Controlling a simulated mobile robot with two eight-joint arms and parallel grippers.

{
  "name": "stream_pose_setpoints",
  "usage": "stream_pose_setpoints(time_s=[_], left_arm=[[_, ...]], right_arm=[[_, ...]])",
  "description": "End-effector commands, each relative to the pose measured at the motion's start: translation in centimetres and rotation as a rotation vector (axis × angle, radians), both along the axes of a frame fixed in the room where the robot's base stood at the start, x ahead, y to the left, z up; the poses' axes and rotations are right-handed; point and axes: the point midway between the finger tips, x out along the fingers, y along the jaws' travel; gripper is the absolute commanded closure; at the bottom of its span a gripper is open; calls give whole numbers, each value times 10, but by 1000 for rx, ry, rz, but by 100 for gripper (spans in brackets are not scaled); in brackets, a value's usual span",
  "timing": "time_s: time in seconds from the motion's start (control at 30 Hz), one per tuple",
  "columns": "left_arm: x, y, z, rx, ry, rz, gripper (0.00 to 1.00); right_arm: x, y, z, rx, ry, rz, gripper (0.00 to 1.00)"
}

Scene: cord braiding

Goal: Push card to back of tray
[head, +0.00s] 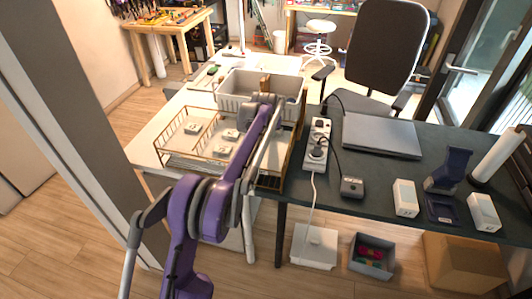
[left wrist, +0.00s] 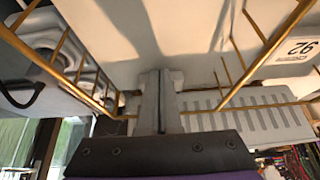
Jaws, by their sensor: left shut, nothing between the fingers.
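A gold wire tray (head: 159,147) stands on the white table, with several small white cards or labelled pieces (head: 192,128) in it. I cannot tell which one is the task's card. In the left wrist view, a white card with large dark figures (left wrist: 299,49) shows at the right, beyond a gold wire. My left gripper (left wrist: 160,85) is shut and empty, with its fingertips together among the tray's gold wires (left wrist: 262,58). In the head view my purple left arm reaches over the right part of the tray and hides some of it. My right gripper is not in view.
A grey bin (head: 230,95) stands right behind the tray. The dark table on the right holds a power strip (head: 318,143), a closed laptop (head: 381,135), a small black device (head: 352,187) and white boxes (head: 405,198). An office chair (head: 380,45) stands behind it.

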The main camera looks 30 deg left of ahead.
Motion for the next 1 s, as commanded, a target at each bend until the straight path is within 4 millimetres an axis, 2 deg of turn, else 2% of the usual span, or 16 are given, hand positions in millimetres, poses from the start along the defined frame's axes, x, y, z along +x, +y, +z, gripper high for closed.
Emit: stream_pose_setpoints(time_s=[0.63,1.0], left_arm=[[-25,-6,45,0,-1,0,100],[-29,-7,49,0,0,0,100]], right_arm=[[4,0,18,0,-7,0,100],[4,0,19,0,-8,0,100]])
